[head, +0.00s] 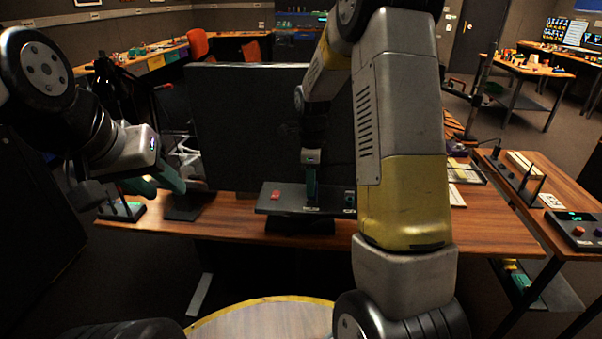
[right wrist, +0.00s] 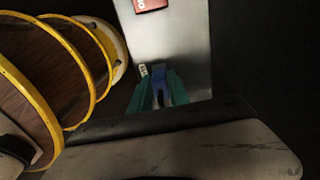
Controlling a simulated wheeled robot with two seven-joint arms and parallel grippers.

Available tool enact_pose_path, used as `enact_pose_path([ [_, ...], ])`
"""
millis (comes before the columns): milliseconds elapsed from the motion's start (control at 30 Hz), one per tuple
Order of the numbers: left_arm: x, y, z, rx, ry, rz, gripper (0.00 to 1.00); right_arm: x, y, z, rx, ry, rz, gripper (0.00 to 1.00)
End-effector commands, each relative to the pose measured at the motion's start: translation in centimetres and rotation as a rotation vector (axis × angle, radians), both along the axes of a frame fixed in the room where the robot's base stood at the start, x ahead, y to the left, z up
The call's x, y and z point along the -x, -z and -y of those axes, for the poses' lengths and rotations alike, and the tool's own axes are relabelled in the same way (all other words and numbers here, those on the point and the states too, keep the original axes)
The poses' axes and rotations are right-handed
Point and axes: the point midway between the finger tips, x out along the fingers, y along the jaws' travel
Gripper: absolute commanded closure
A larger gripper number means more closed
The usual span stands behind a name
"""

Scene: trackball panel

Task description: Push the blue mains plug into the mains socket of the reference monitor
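The reference monitor appears to be the large dark upright panel (head: 235,125) at the table's back; I cannot make out its mains socket. My right gripper (head: 312,190) points down at a dark plate (head: 290,196) in front of it. In the right wrist view its green fingers (right wrist: 157,98) close around a blue piece (right wrist: 161,82), apparently the mains plug, over the grey face of the plate (right wrist: 175,40). The plug's tip and any contact with a socket cannot be made out. My left gripper (head: 158,184) is left of the monitor, its green fingers apart, nothing visible between them.
A small dark device (head: 122,211) stands at the table's left end. My right arm hides the table's middle right. A side table (head: 560,190) holds a control box.

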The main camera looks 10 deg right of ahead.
Motion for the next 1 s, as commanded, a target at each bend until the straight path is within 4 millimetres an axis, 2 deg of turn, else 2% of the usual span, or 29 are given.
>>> enact_pose_path([
  [33, 0.0, 0.0, 0.0, 0.0, 0.0, 0.0, 0.64, 0.0, 0.0, 0.0, 0.0, 0.0, 0.0, 0.67],
  [100, 0.0, 0.0, 0.0, 0.0, 0.0, 0.0, 0.64, 0.0, 0.0, 0.0, 0.0, 0.0, 0.0, 0.55],
  [467, 0.0, 0.0, 0.0, 0.0, 0.0, 0.0, 0.64, 0.0, -0.5, 0.0, 0.0, 0.0, 0.001, 0.55],
  [800, 0.0, 0.0, 0.0, 0.0, 0.0, 0.0, 0.64, -0.1, -5.9, -0.1, -0.001, -0.001, 0.003, 0.55],
  [1000, 0.0, 0.0, 0.0, 0.0, 0.0, 0.0, 0.64, 0.0, -7.7, 0.0, -0.001, 0.0, 0.001, 0.55],
])
